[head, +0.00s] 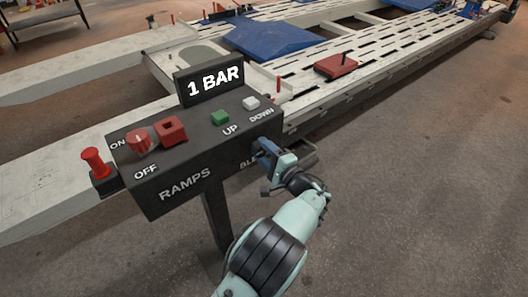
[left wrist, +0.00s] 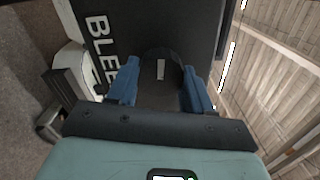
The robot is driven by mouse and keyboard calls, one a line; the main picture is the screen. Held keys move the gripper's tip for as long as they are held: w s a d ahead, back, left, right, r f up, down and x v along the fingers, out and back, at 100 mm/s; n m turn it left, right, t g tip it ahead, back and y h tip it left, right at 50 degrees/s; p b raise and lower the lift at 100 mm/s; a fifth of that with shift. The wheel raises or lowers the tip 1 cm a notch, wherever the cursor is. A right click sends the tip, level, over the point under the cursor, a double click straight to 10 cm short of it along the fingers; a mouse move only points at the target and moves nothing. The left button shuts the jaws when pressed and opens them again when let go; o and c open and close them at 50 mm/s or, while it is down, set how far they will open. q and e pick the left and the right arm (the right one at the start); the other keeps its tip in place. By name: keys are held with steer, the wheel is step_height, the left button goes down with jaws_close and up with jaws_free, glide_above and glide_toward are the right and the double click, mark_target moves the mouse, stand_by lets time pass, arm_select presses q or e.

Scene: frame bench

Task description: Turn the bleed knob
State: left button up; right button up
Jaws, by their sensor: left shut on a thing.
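The dark control box (head: 190,165) has RAMPS on its front and a display (head: 212,82) reading 1 BAR. My left gripper (head: 263,150) is at the right end of the box, beside the partly covered BLEED label. In the left wrist view the bleed knob (left wrist: 160,68) is dark and round, with a pale mark that runs along the picture's vertical. The blue fingers of my left gripper (left wrist: 160,80) are shut on it, one at each side. In the head view the gripper hides the knob. My right gripper is not in view.
The box top carries a red ON/OFF knob (head: 138,141), a red square button (head: 171,130), a green UP button (head: 220,118) and a white DOWN button (head: 251,103). A red plunger-like part (head: 94,161) stands at its left. The slotted ramp frame (head: 390,55) lies behind; floor at right is clear.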

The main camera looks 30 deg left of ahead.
arm_select(q)
steer(key=o, duration=1)
steer(key=shift+d, duration=0.15)
steer(key=shift+o, duration=0.2)
steer(key=p+v, duration=0.1)
steer(key=v, duration=1.2)
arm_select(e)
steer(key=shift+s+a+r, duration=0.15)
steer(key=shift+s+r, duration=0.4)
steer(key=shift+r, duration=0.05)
arm_select(q)
steer(key=shift+s+d+f, duration=0.1)
steer(key=shift+d, duration=0.05)
